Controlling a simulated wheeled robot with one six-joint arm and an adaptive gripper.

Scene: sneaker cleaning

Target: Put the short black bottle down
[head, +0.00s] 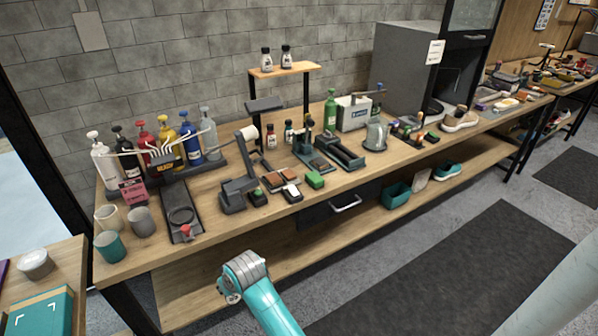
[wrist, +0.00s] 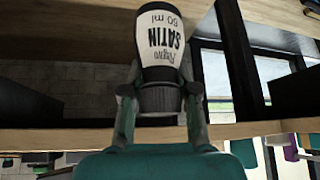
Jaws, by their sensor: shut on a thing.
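The short black bottle (wrist: 162,45) fills the upper middle of the wrist view. In the head view, my teal arm ends in a grey wrist in front of the workbench's front edge, at the lower middle. The gripper and the held bottle are mostly hidden behind that wrist.
Similar small bottles stand on a raised wooden shelf (head: 298,69) and on the bench. Bare wood lies along the front edge.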

